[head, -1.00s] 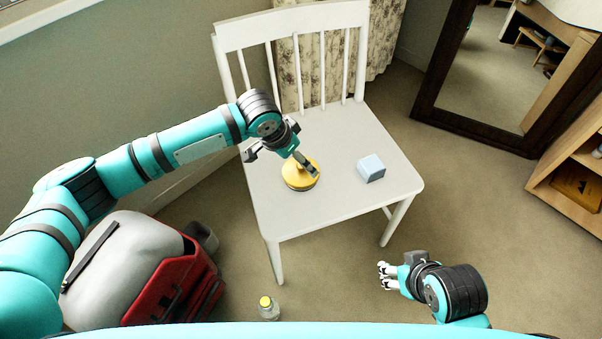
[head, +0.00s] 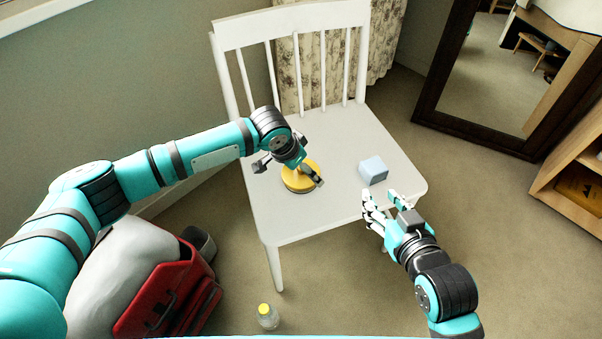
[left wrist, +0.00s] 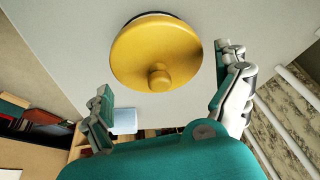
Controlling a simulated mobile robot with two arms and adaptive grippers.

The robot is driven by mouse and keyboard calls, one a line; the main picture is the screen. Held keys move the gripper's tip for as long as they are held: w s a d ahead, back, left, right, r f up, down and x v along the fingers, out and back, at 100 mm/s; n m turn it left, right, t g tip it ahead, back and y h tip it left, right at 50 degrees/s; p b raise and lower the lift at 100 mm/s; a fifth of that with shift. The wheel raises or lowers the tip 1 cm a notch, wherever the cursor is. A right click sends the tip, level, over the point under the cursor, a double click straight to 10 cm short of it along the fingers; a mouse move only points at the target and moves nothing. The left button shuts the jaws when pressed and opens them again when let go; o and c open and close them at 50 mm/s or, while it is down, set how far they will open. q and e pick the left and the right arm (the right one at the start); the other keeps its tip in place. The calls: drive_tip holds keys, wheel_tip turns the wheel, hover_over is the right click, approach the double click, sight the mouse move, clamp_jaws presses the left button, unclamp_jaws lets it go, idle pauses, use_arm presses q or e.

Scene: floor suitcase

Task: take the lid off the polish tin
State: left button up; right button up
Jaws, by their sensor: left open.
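The polish tin (head: 300,187) stands on the white chair seat, with a yellow lid (head: 291,181) on it. In the left wrist view the round lid (left wrist: 150,45) shows a small knob in its middle, and a dark base rim shows behind it. My left gripper (head: 292,174) is over the tin with its fingers spread. In the left wrist view my left gripper (left wrist: 168,78) is open, its fingers on either side of the lid, and no clear contact shows. My right gripper (head: 382,203) is open and empty at the chair's front right edge.
A pale blue block (head: 373,170) sits on the chair seat (head: 340,205), right of the tin. A red and grey suitcase (head: 165,300) and a yellow-capped bottle (head: 267,318) are on the floor. A mirror (head: 490,75) and a wooden shelf (head: 575,190) stand at right.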

use_arm(q)
drive_tip(key=shift+f, duration=0.1)
drive_tip(key=shift+c, duration=0.3)
drive_tip(key=c, duration=0.7)
drive_tip(key=shift+o, duration=0.2)
